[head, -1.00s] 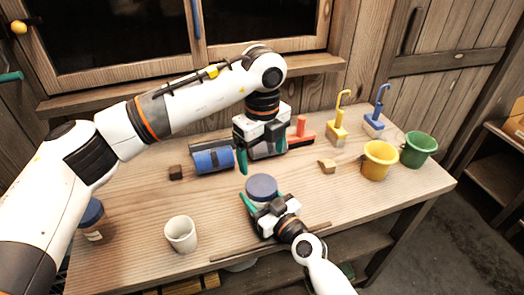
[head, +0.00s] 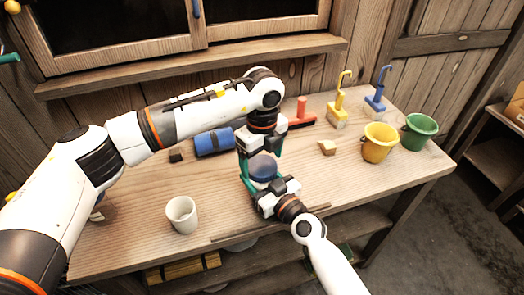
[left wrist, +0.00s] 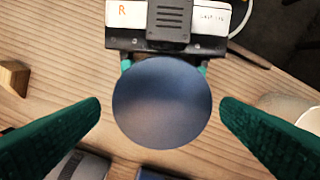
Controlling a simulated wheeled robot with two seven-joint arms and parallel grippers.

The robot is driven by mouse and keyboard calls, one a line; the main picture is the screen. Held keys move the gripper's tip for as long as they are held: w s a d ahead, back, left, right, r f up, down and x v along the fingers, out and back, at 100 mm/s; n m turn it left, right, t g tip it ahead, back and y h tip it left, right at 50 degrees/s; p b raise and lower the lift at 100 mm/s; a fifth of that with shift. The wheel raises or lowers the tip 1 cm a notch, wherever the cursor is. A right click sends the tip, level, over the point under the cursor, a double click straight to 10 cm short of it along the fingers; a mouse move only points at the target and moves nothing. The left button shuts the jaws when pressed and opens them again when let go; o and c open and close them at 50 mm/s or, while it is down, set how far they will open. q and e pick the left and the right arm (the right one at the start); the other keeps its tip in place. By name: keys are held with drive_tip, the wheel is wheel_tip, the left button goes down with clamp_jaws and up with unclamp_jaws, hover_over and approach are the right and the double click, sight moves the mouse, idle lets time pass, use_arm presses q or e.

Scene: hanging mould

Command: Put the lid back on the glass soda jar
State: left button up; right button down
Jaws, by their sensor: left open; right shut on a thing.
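A round, smooth blue-topped thing (head: 263,167) is held above the table's front middle. It also shows in the left wrist view (left wrist: 162,103) as a blue disc. My right gripper (head: 262,181) is shut on it from the front. I cannot tell whether it is the lid alone or a jar with its lid. My left gripper (head: 261,158) is open directly above, pointing down. In the left wrist view its green fingers stand on both sides of the disc with gaps, not touching it. A jar (head: 97,214) at the left is mostly hidden behind my left arm.
A white cup (head: 181,214) stands at the front left. A blue roll-like object (head: 214,142) and a dark block (head: 176,156) lie behind. A wooden block (head: 327,148), yellow bucket (head: 380,143) and green bucket (head: 419,132) stand right. A thin stick lies along the front edge.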

use_arm(q)
drive_tip(key=c, duration=1)
drive_tip(key=m, duration=1.3)
drive_tip(key=shift+m, duration=0.3)
drive_tip(key=o, duration=1.1)
